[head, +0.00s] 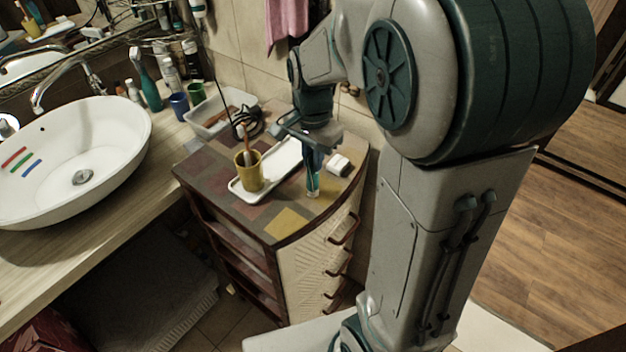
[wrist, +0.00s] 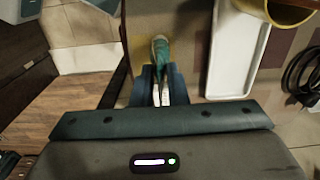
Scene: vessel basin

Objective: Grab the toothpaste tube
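The toothpaste tube (head: 313,184) is small, teal and white. It is upright at the right part of the cabinet top in the head view, just under my gripper (head: 314,164). In the wrist view the tube (wrist: 160,52) shows straight ahead at the fingertips. My gripper's fingers (wrist: 160,80) point down and are close together, with the tube's end between them. They look shut on it. I cannot tell whether the tube's lower end touches the cabinet top.
A white tray (head: 246,194) with a yellow cup (head: 249,180) stands left of the tube. A white block (head: 339,164) lies to the right. Behind are a black coiled cable (head: 247,122) and a clear bin (head: 205,126). The cabinet's front edge is close.

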